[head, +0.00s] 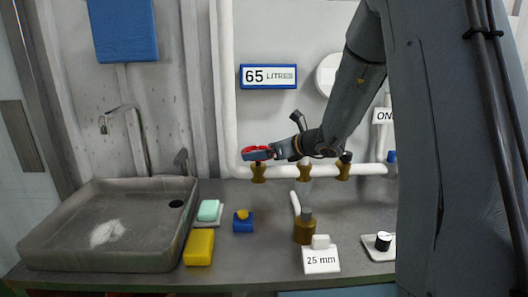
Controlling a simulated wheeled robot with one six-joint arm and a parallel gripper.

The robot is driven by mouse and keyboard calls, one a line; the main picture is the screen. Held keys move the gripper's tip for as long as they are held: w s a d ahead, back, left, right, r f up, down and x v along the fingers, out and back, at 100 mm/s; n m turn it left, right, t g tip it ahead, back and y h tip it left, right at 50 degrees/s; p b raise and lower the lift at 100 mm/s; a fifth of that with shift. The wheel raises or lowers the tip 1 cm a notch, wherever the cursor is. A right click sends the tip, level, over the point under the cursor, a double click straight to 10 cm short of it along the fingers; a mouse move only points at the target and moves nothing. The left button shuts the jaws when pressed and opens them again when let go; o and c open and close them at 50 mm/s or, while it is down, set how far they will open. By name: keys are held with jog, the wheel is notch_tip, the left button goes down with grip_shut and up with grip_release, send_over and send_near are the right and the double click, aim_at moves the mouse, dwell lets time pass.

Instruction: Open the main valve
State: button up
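A white pipe (225,95) comes down the wall and runs right along the back of the counter. Several brass valves sit on it. The left valve (258,173) has a red handle (257,148) on top. My gripper (262,153) reaches in from the right at this red handle, with a finger in front of it. I cannot tell whether the fingers grip it. The middle valve (304,172) stands below my wrist, its top partly hidden. The right valve (343,172) has a dark top. No label marking the main valve is readable.
A yellow sponge (199,248), green soap (208,210), blue block (243,222), brass fitting (304,231) and "25 mm" card (321,261) lie on the counter. A "65 LITRES" sign (268,76) hangs above.

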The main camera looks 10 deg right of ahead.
jog(key=c, duration=0.4)
jog(key=shift+d, duration=0.1)
jog(key=n+g+y, duration=0.2)
jog(key=n+g+y+p, duration=0.1)
jog(key=shift+w+d+n, duration=0.3)
jog(key=shift+w+n, duration=0.05)
jog(key=shift+n, duration=0.05)
jog(key=n+g+y, duration=0.1)
jog(key=n+g, duration=0.1)
jog(key=n+g+y, duration=0.1)
jog(key=n+g, duration=0.1)
jog(key=shift+w+d+f+b, duration=0.1)
jog(key=shift+w+d+b, duration=0.1)
jog(key=shift+w+b, duration=0.2)
jog(key=shift+w+n+g+y+b, duration=0.2)
jog(key=shift+n+g+y+b, duration=0.25)
jog(key=shift+n+g, duration=0.7)
jog(key=shift+g, duration=0.25)
jog(key=o, duration=0.8)
